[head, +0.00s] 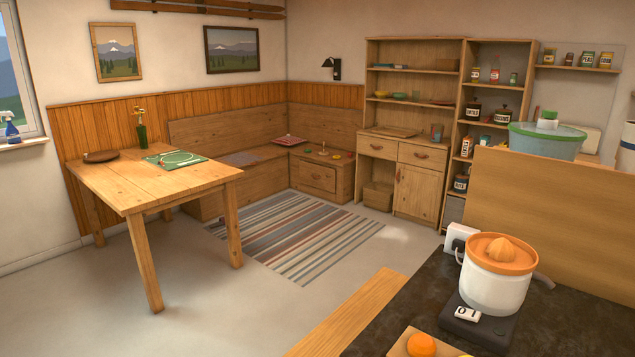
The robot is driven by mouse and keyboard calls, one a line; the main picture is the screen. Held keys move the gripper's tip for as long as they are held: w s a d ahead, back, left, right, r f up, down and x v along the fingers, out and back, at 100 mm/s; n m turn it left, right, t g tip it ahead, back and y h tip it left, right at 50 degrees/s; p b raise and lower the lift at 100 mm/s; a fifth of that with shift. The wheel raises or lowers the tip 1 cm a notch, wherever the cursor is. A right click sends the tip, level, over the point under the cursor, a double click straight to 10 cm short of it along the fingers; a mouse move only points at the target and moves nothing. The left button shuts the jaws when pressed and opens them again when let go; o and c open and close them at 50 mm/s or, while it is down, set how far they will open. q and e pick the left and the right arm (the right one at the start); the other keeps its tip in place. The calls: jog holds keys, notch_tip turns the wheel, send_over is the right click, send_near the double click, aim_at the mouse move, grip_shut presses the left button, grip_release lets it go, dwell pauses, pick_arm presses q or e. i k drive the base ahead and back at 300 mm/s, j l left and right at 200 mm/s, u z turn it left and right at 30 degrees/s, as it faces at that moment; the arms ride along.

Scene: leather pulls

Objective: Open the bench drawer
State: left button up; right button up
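The wooden corner bench (215,132) runs along the back left wall and turns the corner toward the shelves. Its drawer (318,178) is in the front of the short bench section on the right, with a small dark pull at the middle of its face. The drawer front looks flush with the bench, so it appears closed. The drawer is far across the room from me. Neither of my grippers shows in the head view.
A wooden table (128,184) stands left of the bench. A striped rug (297,236) lies on open floor before the drawer. A dark counter (400,315) with a citrus juicer (494,283) fills the near right. A cabinet (418,190) stands right of the bench.

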aim_at(325, 173)
jog(key=i+j+u, duration=0.4)
jog(key=j, duration=0.15)
jog(key=i+j+u, duration=0.95)
jog(key=i+u, duration=0.2)
jog(key=i+z, duration=0.25)
jog(key=i, duration=0.35)
jog(key=i+j+z, duration=0.25)
jog(key=i, duration=0.35)
jog(key=i+l+z, duration=0.15)
jog(key=i+z, duration=0.25)
jog(key=i+l+z, duration=0.1)
jog(key=i+z, duration=0.5)
jog(key=z, duration=0.15)
jog(key=i+j+z, duration=0.15)
jog(key=i+z, duration=0.25)
jog(key=i+l+z, duration=0.1)
jog(key=i+z, duration=0.25)
jog(key=i, duration=0.3)
jog(key=i+z, duration=0.3)
jog(key=i, duration=1.75)
jog(key=i+u, duration=0.4)
jog(key=i, duration=0.3)
jog(key=i+l+u, duration=0.15)
jog(key=i+u, duration=0.2)
jog(key=i, duration=0.35)
jog(key=i+u, duration=0.45)
jog(key=i, duration=1.1)
